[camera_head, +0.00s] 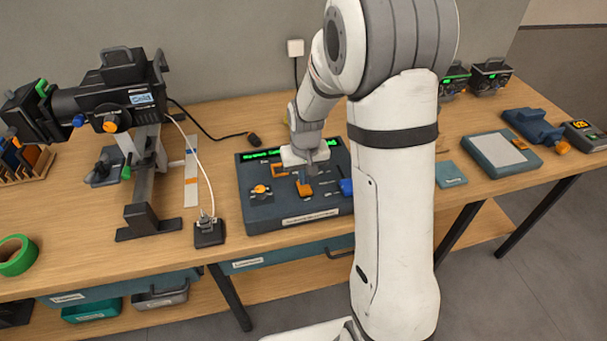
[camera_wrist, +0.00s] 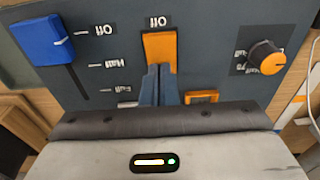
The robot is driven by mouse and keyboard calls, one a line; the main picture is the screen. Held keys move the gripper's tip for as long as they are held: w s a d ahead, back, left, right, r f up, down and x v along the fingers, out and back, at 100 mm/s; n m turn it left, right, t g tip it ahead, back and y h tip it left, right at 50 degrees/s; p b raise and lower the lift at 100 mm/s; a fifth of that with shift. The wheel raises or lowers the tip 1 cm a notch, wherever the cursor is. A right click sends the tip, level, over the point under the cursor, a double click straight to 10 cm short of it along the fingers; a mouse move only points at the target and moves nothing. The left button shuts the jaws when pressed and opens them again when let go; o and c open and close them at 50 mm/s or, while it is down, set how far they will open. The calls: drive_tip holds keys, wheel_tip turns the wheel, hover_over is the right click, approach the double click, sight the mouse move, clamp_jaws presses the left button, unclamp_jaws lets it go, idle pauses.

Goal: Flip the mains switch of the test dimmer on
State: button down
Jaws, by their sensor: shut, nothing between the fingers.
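The test dimmer (camera_head: 330,205) is a dark slate box on the bench with a green-lit strip along its back edge. Its orange switch (camera_wrist: 160,48) has an upside-down "Off" label at its upper end in the wrist view. My gripper (camera_wrist: 159,72) is shut and empty, its fingertips over the lower end of the orange switch. I cannot tell whether they touch it. In the head view my gripper (camera_head: 304,180) points down onto the middle of the panel. The fingers hide the switch's other end, and its tilt is unclear.
A blue fader (camera_wrist: 43,40) with Off, Half and Full marks stands on one side of the switch, an orange knob (camera_wrist: 266,57) on the other. A small orange-framed part (camera_wrist: 202,97) is close to the fingers. A stage lamp (camera_head: 110,100) stands to the left.

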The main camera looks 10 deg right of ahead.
drive_tip(key=shift+s+r, duration=0.2)
drive_tip(key=shift+s, duration=0.35)
drive_tip(key=shift+r+p, duration=0.4)
drive_tip(key=shift+r, duration=0.15)
wheel_tip(320, 180, up, 13)
drive_tip(key=w, duration=0.1)
drive_tip(key=shift+w, duration=0.35)
drive_tip(key=shift+f, duration=0.1)
